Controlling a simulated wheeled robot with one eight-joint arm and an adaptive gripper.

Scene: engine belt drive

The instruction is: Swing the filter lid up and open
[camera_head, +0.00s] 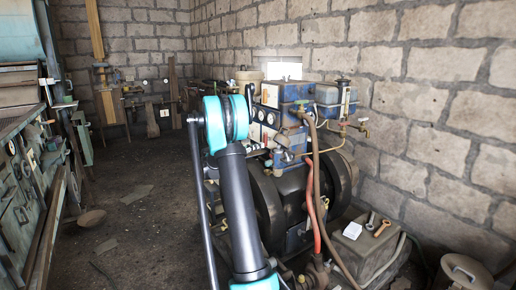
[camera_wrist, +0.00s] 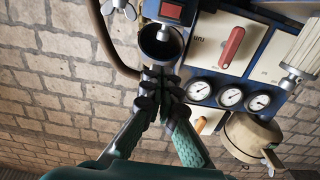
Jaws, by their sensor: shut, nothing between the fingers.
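My gripper (camera_wrist: 158,76) is shut and empty in the wrist view, its dark fingertips together just below a dark round cup-like opening (camera_wrist: 161,46) on the blue engine housing. I cannot tell whether the tips touch its rim. A beige round canister (camera_wrist: 254,136) with a wing nut (camera_wrist: 271,160) sits to the right of the fingers, apart from them; it looks like the filter. Its lid appears closed, but the seam is not clear. My arm hides the gripper there.
Several round gauges (camera_wrist: 230,97) and a red lever (camera_wrist: 232,43) on a pale panel lie right of the fingers. A curved hose (camera_wrist: 103,40) runs at the left. A block wall (camera_head: 420,80) stands close behind the engine. The floor (camera_head: 130,230) at left is mostly clear.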

